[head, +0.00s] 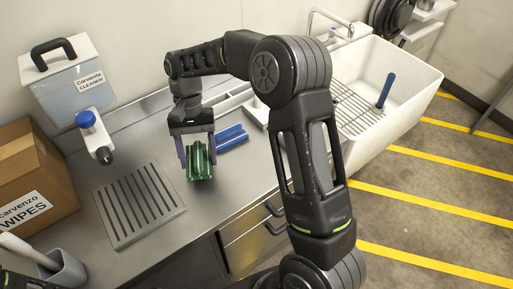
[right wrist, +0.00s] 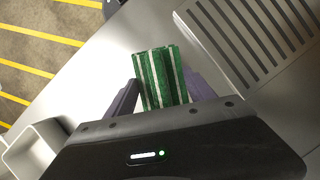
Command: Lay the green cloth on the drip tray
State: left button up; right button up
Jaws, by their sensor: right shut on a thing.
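The green cloth (head: 200,163), with white stripes, is between the fingers of my right gripper (head: 198,150). In the right wrist view the cloth (right wrist: 161,78) sits between the two purple-grey fingers (right wrist: 160,98), which are shut on it. The cloth is over the steel counter, to the right of the drip tray; its exact height is hard to tell. The drip tray (head: 117,232) is a flat grey plate with dark slots, bare on top. It also shows in the right wrist view (right wrist: 213,45).
A blue cloth (head: 232,136) lies just right of the green one. A grey cup (head: 65,272) stands front left. A white sink (head: 405,110) is right.

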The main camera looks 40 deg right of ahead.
jog(key=shift+d+r+m, duration=0.2)
jog(key=shift+d+m, duration=0.15)
jog(key=shift+m, duration=0.05)
jog(key=s+d+r+m+t+y+b, duration=0.2)
jog(key=s+d+r+m+t+b, duration=0.2)
jog(key=m, duration=0.7)
jog(key=s+d+r, duration=0.1)
jog(key=d+r, duration=0.1)
jog(key=d, duration=0.1)
jog(key=shift+d+r+m, duration=0.15)
jog(key=shift+d+m, duration=0.1)
jog(key=shift+m, duration=0.05)
jog(key=shift+s, duration=0.1)
jog(key=shift+f+b, duration=0.3)
jog(key=shift+f, duration=2.2)
